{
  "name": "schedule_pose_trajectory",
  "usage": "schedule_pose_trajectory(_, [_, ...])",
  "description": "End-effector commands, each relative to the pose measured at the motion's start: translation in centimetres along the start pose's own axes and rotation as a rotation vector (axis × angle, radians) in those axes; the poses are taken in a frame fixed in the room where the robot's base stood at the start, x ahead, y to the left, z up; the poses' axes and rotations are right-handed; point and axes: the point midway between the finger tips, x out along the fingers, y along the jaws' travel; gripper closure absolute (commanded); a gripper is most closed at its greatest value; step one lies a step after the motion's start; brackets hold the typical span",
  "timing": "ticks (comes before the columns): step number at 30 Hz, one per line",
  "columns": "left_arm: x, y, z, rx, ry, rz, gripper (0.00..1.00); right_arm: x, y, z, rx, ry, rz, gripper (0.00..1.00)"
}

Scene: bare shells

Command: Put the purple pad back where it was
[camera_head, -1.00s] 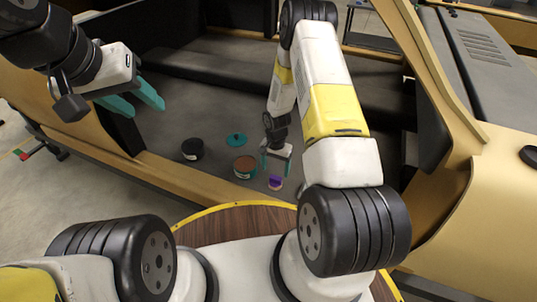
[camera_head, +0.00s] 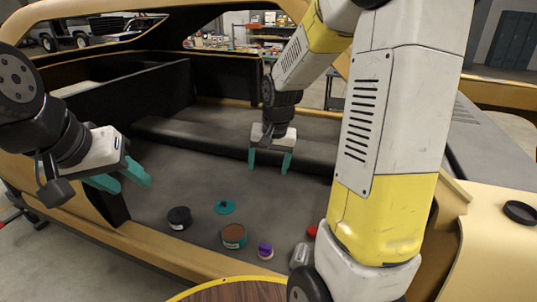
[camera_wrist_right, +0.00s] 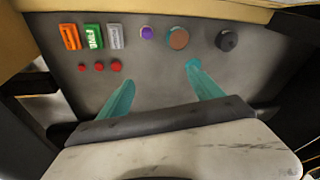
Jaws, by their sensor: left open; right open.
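The purple pad (camera_head: 265,249) sits on the grey floor of the car shell, right of the brown-topped teal tin. It seems to rest on a pale round base. From above, in the right wrist view, the pad (camera_wrist_right: 147,33) is a small purple round, apart from everything near it. My right gripper (camera_head: 270,160) is open and empty, raised above the floor and further back than the pad. In the wrist view its teal fingers (camera_wrist_right: 160,76) are spread with nothing between them. My left gripper (camera_head: 133,186) is open and empty at the left, over the shell's side.
Beside the pad are the brown-topped tin (camera_head: 233,236), a black tin (camera_head: 179,218) and a teal lid (camera_head: 225,207). The wrist view shows orange (camera_wrist_right: 70,36), green (camera_wrist_right: 93,36) and grey (camera_wrist_right: 115,36) boxes and red discs (camera_wrist_right: 99,67). Floor behind the tins is clear.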

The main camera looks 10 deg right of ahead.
Motion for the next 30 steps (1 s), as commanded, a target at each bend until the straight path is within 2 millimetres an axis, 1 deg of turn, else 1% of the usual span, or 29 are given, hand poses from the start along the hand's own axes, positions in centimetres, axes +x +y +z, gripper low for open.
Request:
schedule_pose_trajectory(1, [0.0, 0.0, 0.0, 0.000, 0.000, 0.000, 0.56, -2.9, 0.0, 0.8, -0.026, 0.032, -0.021, 0.24])
schedule_pose_trajectory(2, [0.0, 0.0, 0.0, 0.000, 0.000, 0.000, 0.56, -4.2, 0.1, 1.5, -0.045, 0.044, -0.030, 0.24])
schedule_pose_trajectory(3, [0.0, 0.0, 0.0, 0.000, 0.000, 0.000, 0.56, -6.0, 0.1, 2.4, -0.069, 0.061, -0.043, 0.24])
schedule_pose_trajectory(6, [0.0, 0.0, 0.0, 0.000, 0.000, 0.000, 0.56, -9.9, 0.3, 4.9, -0.132, 0.106, -0.077, 0.24])
schedule_pose_trajectory(8, [0.0, 0.0, 0.0, 0.000, 0.000, 0.000, 0.56, -11.9, 0.6, 6.6, -0.171, 0.134, -0.096, 0.24])
schedule_pose_trajectory(9, [0.0, 0.0, 0.0, 0.000, 0.000, 0.000, 0.56, -13.1, 0.7, 7.8, -0.197, 0.151, -0.108, 0.24])
schedule_pose_trajectory(12, [0.0, 0.0, 0.0, 0.000, 0.000, 0.000, 0.56, -15.3, 1.0, 10.5, -0.256, 0.191, -0.134, 0.24])
schedule_pose_trajectory(15, [0.0, 0.0, 0.0, 0.000, 0.000, 0.000, 0.56, -16.7, 1.3, 12.6, -0.302, 0.224, -0.154, 0.24])
schedule_pose_trajectory(19, [0.0, 0.0, 0.0, 0.000, 0.000, 0.000, 0.56, -17.5, 1.5, 14.2, -0.340, 0.246, -0.168, 0.24])
schedule_pose_trajectory(22, [0.0, 0.0, 0.0, 0.000, 0.000, 0.000, 0.56, -17.7, 1.6, 14.7, -0.350, 0.251, -0.171, 0.24])
schedule_pose_trajectory(30, [0.0, 0.0, 0.0, 0.000, 0.000, 0.000, 0.56, -17.7, 1.6, 14.7, -0.350, 0.252, -0.171, 0.24])
